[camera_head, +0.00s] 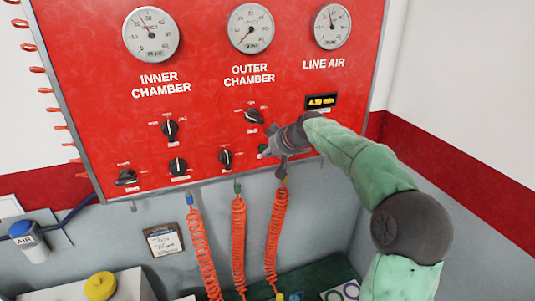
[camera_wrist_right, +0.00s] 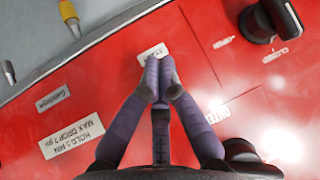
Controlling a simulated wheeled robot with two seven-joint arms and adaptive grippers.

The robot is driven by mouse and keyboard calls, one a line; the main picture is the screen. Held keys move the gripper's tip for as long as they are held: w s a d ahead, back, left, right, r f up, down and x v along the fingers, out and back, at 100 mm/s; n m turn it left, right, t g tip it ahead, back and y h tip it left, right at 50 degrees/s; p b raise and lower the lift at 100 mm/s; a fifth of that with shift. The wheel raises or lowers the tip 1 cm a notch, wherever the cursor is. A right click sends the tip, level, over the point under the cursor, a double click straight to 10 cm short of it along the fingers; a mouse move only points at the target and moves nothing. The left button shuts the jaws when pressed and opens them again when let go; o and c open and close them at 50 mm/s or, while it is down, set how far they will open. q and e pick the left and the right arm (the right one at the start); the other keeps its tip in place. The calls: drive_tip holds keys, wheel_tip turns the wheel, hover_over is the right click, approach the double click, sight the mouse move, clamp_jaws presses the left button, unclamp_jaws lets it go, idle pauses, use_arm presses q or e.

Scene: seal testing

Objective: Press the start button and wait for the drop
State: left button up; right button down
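The red test panel (camera_head: 215,110) fills the upper middle of the head view. My right gripper (camera_head: 268,143) reaches it from the right, at its lower right part, below the small lit display (camera_head: 321,101). In the right wrist view the two fingers of my right gripper (camera_wrist_right: 157,80) are together, with nothing seen between them. Their tips are over the panel beside a small white label (camera_wrist_right: 152,53), partly covered. I cannot make out the start button; the gripper may hide it. I cannot tell whether the tips touch the panel. My left gripper is not in view.
Round gauges (camera_head: 151,34) line the panel's top. Black knobs sit near the gripper, one to its upper left (camera_head: 254,116) and one to its left (camera_head: 225,159). Orange coiled hoses (camera_head: 238,240) hang below. A yellow object (camera_head: 100,286) stands at lower left.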

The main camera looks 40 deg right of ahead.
drive_tip(key=s+b, duration=0.1)
drive_tip(key=s, duration=0.1)
drive_tip(key=s+a+b, duration=0.1)
drive_tip(key=s+b, duration=0.1)
drive_tip(key=s, duration=0.1)
drive_tip(key=shift+s+a+b, duration=0.3)
drive_tip(key=shift+a, duration=0.1)
drive_tip(key=shift+w+f, duration=0.1)
drive_tip(key=shift+f, duration=0.05)
idle(0.5)
